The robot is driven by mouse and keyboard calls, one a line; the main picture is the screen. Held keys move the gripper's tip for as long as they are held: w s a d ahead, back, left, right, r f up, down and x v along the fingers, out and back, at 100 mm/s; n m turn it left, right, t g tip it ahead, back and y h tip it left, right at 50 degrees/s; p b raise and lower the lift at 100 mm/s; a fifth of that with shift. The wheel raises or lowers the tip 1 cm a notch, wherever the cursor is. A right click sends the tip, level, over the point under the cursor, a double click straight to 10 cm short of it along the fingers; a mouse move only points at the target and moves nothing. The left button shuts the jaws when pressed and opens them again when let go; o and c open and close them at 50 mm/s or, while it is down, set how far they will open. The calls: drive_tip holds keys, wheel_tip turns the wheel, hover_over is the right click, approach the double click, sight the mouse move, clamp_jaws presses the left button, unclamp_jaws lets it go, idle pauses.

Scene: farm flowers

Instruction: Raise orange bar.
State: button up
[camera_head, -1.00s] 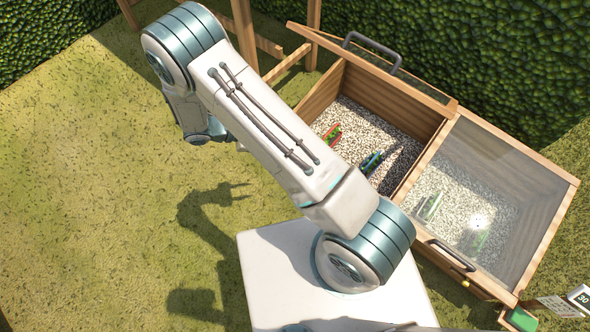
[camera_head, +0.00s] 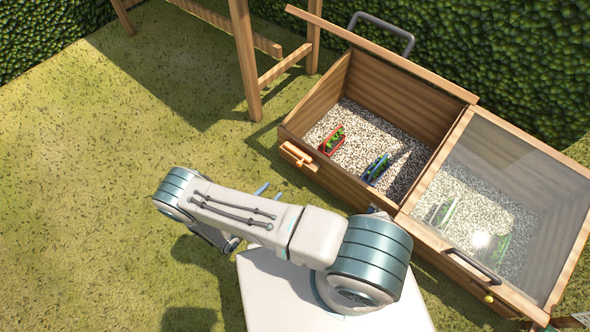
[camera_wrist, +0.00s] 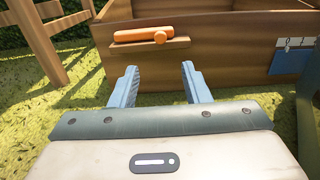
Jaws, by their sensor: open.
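The orange bar (camera_wrist: 143,35) lies level along a small wooden ledge on the outer side wall of the wooden planter box (camera_wrist: 225,65). A round orange knob sits at its right end. In the head view the orange bar (camera_head: 296,154) shows at the left end of the box. My gripper (camera_wrist: 160,72) is open and empty, its two blue fingers pointing at the box wall, below the bar and apart from it. In the head view only the blue fingertips (camera_head: 268,188) show beyond my arm.
The box's left compartment has its lid (camera_head: 390,50) raised and holds a red planter (camera_head: 332,141) and a blue planter (camera_head: 376,168) on gravel. The right glass lid (camera_head: 520,180) is closed. A wooden frame (camera_head: 244,60) stands behind. Grass at left is clear.

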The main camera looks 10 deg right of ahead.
sight(298, 165)
drive_tip(key=b+x, duration=0.3)
drive_tip(key=x, duration=0.9)
drive_tip(key=shift+f, duration=0.1)
drive_tip(key=shift+w+d, duration=0.4)
drive_tip(key=shift+d, duration=0.2)
clamp_jaws()
